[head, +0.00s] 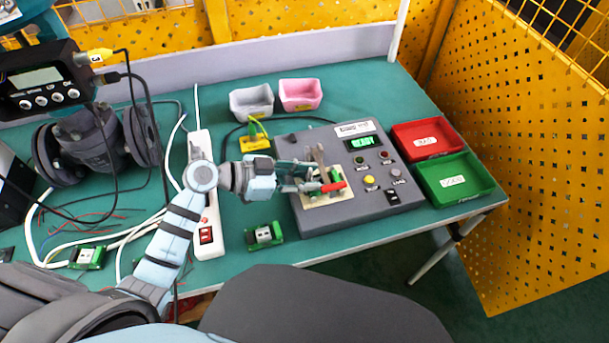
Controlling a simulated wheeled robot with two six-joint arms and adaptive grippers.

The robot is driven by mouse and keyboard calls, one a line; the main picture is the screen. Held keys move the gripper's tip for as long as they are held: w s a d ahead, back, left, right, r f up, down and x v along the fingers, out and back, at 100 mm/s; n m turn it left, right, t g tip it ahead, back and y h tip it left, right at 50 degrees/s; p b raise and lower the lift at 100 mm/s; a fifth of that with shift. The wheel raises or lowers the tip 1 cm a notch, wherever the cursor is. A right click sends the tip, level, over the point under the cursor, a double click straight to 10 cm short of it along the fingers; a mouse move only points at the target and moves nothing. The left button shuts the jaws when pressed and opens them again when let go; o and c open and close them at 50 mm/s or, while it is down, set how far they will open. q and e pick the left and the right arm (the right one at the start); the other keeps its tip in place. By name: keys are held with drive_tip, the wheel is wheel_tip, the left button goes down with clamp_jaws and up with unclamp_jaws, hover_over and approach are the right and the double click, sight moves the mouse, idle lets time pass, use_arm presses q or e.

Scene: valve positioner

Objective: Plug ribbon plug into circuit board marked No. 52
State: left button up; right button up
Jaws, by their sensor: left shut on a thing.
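My left gripper (308,183) reaches from the left over the grey test box. It is shut beside the red handle (333,187) of a clamp on the beige fixture plate (326,199). Its fingers hide what they hold, which looks like this handle. A bit of green board shows at the fixture, partly covered. One green circuit board (264,235) lies on the table in front of the box, another (88,257) at the far left. No number 52 is legible. I cannot make out the ribbon plug for certain. My right gripper is not in view.
The test box (355,210) has a lit green display (362,142) and buttons. Red (427,137) and green (488,180) trays stand right of it. Grey (251,101) and pink (300,94) bins stand behind. A white power strip (206,222), cables and a valve assembly crowd the left.

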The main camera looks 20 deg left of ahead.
use_arm(q)
drive_tip(key=shift+s+f+p, duration=0.1)
drive_tip(key=shift+f+p, duration=0.05)
drive_tip(key=shift+p, duration=0.15)
idle(0.4)
drive_tip(key=o, duration=0.9)
drive_tip(key=shift+c, duration=0.2)
drive_tip(key=o, duration=0.3)
drive_tip(key=shift+o, duration=0.2)
